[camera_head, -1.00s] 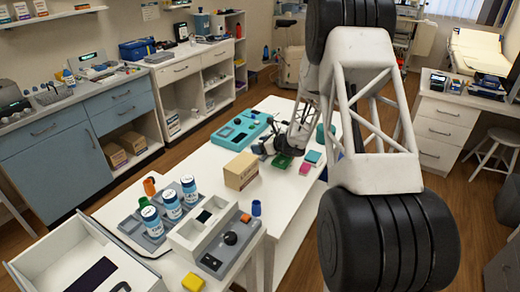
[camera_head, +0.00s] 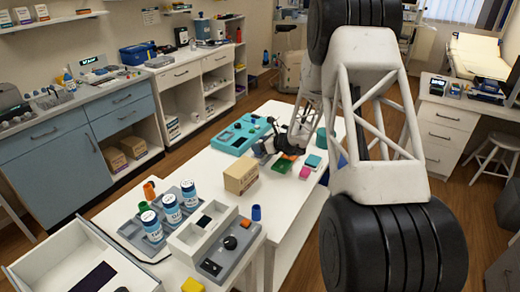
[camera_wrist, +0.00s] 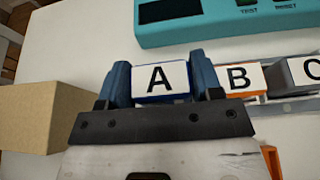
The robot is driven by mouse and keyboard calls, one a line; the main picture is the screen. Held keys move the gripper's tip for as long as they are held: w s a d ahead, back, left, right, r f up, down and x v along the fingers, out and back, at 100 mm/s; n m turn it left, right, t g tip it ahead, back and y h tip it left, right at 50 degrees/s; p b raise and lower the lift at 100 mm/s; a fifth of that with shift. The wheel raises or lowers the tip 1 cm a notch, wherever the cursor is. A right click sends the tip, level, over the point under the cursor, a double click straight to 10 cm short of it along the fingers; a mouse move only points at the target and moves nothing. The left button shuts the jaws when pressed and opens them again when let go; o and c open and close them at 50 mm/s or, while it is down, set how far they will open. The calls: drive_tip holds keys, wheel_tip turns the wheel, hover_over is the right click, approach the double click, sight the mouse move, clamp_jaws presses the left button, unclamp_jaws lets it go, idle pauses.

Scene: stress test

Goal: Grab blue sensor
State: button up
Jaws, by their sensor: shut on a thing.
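The blue sensor (camera_wrist: 160,80), a blue block with a white label marked A, sits between the two fingers of my gripper (camera_wrist: 161,88) in the wrist view. The fingers are shut on its left and right sides. In the head view my gripper (camera_head: 268,147) is low over the white table, in front of the teal device; the blue sensor is too small there to make out clearly. An orange block marked B (camera_wrist: 243,78) stands just right of the right finger. A grey block marked C (camera_wrist: 305,72) is farther right.
A cardboard box (camera_wrist: 45,117) stands close on the left; it also shows in the head view (camera_head: 240,172). The teal device (camera_wrist: 215,18) lies beyond the blocks.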

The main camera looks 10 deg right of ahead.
wheel_tip(320, 180, up, 8)
drive_tip(key=shift+f, duration=0.25)
idle(0.7)
